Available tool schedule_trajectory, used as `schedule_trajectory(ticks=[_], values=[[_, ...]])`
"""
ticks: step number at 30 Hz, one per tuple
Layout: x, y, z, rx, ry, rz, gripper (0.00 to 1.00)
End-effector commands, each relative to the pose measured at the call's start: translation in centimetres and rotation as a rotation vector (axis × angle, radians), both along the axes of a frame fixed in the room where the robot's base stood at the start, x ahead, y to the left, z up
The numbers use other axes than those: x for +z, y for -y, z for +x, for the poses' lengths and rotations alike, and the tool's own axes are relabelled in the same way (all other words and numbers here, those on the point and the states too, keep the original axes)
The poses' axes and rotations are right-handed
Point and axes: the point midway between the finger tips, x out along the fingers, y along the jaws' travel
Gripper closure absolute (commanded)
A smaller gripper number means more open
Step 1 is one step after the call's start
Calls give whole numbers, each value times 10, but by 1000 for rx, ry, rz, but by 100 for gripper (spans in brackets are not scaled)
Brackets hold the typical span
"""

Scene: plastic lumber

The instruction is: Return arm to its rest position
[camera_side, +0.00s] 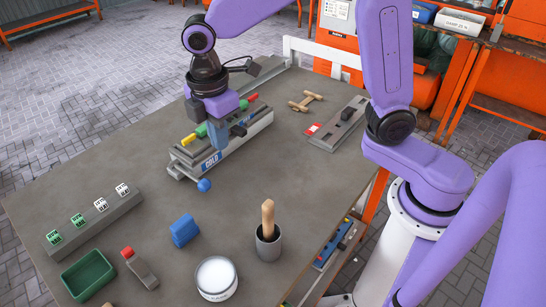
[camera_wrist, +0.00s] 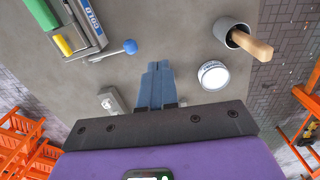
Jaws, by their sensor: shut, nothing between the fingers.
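How far the fingertips are above the table I cannot tell.
On the table (camera_side: 120,190) stand a block with green and white cubes (camera_side: 95,222), a green tray (camera_side: 88,277), a blue block (camera_side: 184,230), a white round tub (camera_side: 216,278) and a cup (camera_side: 267,243) with a wooden handle. A grey rail (camera_side: 338,124) lies at right. The table's middle is clear.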

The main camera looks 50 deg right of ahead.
Motion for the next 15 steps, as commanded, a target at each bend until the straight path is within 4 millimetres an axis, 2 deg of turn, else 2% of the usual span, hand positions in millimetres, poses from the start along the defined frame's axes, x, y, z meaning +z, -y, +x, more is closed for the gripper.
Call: schedule_trajectory(ticks=[1,15], values=[[2,8,-13,-18,3,5,100],[0,83,-132,-232,14,46,100]])
